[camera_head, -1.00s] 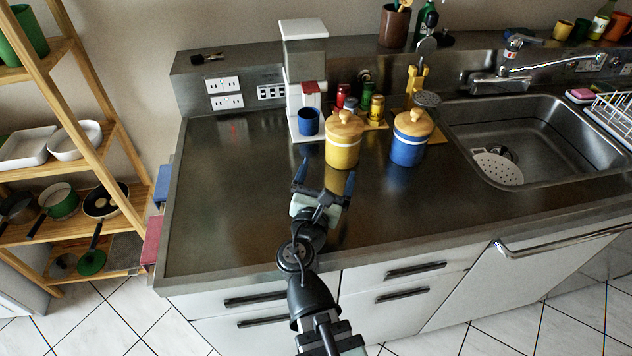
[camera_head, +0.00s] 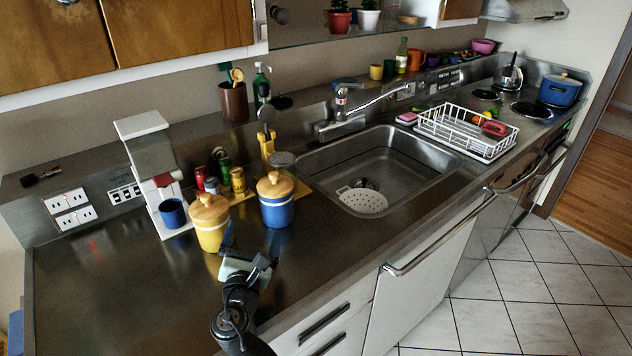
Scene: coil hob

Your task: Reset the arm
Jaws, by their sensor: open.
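My gripper (camera_head: 250,240) is open over the front of the steel counter, with nothing seen between its fingers. Its fingers point toward the yellow canister (camera_head: 209,221), which has a wooden lid and stands just beyond the fingertips. I cannot tell the exact gap. The blue canister (camera_head: 276,200) with a wooden lid stands just right of the yellow one. My arm comes up from the bottom edge of the view.
A white coffee machine (camera_head: 150,155) with a blue cup (camera_head: 173,213) stands behind left. Small spice jars (camera_head: 237,179) stand behind the canisters. The sink (camera_head: 385,165) and white dish rack (camera_head: 465,132) lie to the right. The counter's left part (camera_head: 100,285) is bare.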

